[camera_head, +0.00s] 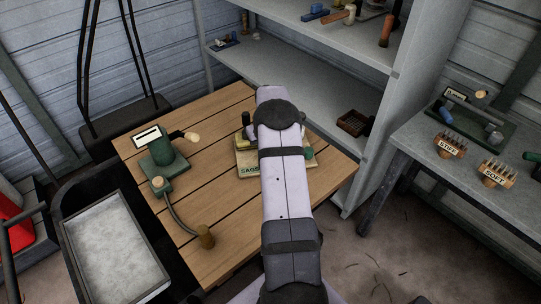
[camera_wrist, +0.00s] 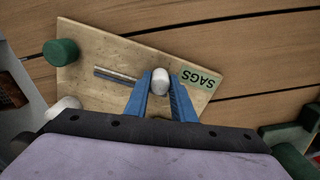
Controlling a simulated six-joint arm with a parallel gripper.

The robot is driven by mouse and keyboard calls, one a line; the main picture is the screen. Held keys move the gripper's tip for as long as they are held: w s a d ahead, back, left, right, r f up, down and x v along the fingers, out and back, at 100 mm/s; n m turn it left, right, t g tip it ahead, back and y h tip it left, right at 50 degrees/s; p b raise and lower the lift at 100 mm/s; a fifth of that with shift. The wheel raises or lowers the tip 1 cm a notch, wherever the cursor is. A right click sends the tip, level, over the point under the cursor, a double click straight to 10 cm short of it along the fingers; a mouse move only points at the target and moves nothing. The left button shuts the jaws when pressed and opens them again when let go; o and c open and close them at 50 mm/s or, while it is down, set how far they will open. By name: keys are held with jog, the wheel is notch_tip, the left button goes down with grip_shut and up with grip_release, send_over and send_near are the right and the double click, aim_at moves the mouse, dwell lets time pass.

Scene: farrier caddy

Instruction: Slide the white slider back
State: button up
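In the head view the board (camera_head: 247,159) lies on the wooden table, and my arm hides the slider and gripper.
A green cylinder (camera_wrist: 62,52) and a whitish knob (camera_wrist: 67,103) are at the board's left. A shelf unit (camera_head: 310,75) rises behind; the table's front is mostly clear.

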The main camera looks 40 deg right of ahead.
jog(key=o, duration=0.4)
jog(key=shift+o, duration=0.2)
jog(key=shift+r+b, duration=0.6)
jog(key=shift+r, duration=3.1)
